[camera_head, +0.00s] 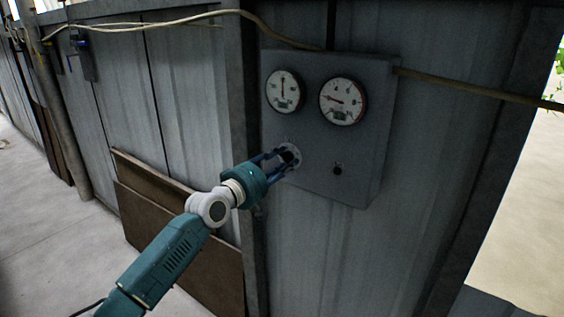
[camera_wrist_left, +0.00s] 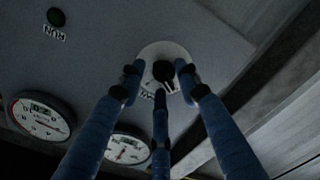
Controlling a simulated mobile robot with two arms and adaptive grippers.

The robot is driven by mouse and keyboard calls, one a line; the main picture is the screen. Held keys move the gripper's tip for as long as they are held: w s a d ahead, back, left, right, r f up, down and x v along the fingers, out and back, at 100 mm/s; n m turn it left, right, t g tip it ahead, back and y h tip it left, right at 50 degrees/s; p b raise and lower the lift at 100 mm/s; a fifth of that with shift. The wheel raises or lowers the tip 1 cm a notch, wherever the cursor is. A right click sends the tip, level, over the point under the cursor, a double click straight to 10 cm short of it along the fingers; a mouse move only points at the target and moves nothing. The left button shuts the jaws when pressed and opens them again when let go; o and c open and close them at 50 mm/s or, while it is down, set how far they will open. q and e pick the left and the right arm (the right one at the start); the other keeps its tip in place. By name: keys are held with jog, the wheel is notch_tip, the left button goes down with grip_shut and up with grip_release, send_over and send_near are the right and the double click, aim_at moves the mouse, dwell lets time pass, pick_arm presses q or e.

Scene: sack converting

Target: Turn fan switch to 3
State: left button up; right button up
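The fan switch is a black knob on a round pale dial plate, low on the left of the grey panel (camera_head: 358,75). The knob (camera_wrist_left: 163,71) shows in the left wrist view on its dial plate (camera_wrist_left: 177,52); the dial plate (camera_head: 296,153) shows partly behind the fingers in the head view. My left gripper (camera_head: 281,158) is at the knob with its blue fingers spread. In the left wrist view the fingertips (camera_wrist_left: 160,75) stand apart around the knob; contact cannot be told. The dial numbers are too small to read. My right gripper is not in view.
Two round gauges, the left (camera_head: 283,91) and the right (camera_head: 342,101), sit above the switch. A small dark button (camera_head: 337,169) is right of it, labelled RUN in the left wrist view. A cable (camera_head: 450,84) runs along the wall. Brown boards (camera_head: 165,235) lean at lower left.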

pick_arm(q)
jog(key=shift+c, duration=0.2)
grip_shut()
jog(key=shift+f+m+b, duration=0.2)
jog(key=shift+m+b, duration=0.6)
jog(key=shift+b, duration=0.25)
jog(key=m+b, duration=0.1)
jog(key=m, duration=0.6)
jog(key=m+b, duration=0.1)
jog(key=m, duration=0.6)
jog(key=m+b, duration=0.1)
jog(key=m, duration=0.7)
jog(key=shift+w+a+f, duration=0.15)
jog(key=shift+a, duration=0.1)
jog(key=shift+m, duration=0.3)
